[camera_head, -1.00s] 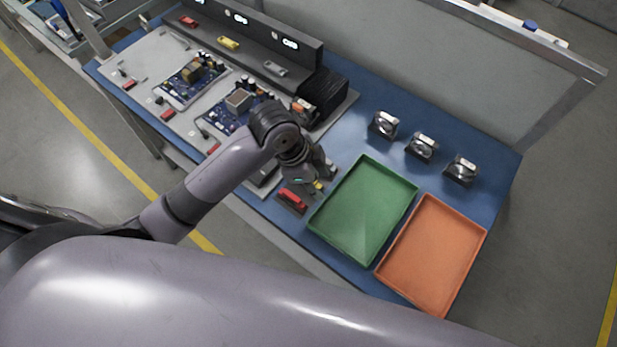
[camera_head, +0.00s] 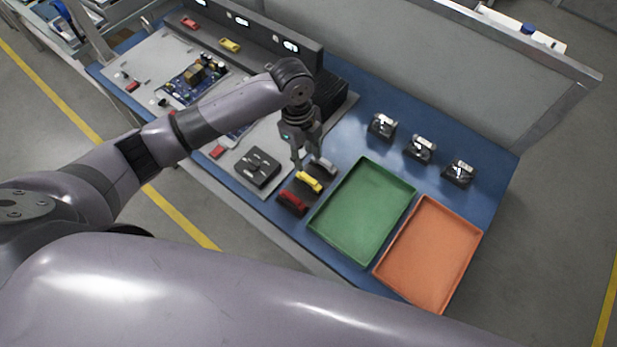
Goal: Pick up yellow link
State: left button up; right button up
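The yellow link (camera_head: 308,182) lies in a dark holder on the blue table, between a red link (camera_head: 292,200) and a grey link (camera_head: 323,166). My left gripper (camera_head: 305,163) points down over the holder, just behind the yellow link. Its fingers look spread apart with nothing between them, and I cannot tell whether a fingertip touches the link. Another yellow piece (camera_head: 230,45) sits on the dark rack at the back. My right gripper is not in view.
A green tray (camera_head: 361,212) and an orange tray (camera_head: 430,255) stand right of the holder, both empty. Several metal parts (camera_head: 419,149) stand behind them. A black block (camera_head: 257,166) is left of the holder, and a circuit board (camera_head: 192,82) lies farther left.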

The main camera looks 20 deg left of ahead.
pick_arm(q)
send_over(308, 178)
notch_tip(308, 178, down, 4)
jog(key=shift+w+a+f+p, duration=0.1)
jog(key=shift+w+f+p, duration=0.05)
jog(key=shift+p, duration=0.15)
notch_tip(308, 178, down, 5)
jog(key=shift+r+p, duration=0.1)
jog(key=shift+p, duration=0.8)
jog(key=shift+f, duration=0.25)
jog(key=shift+c, duration=0.2)
grip_shut()
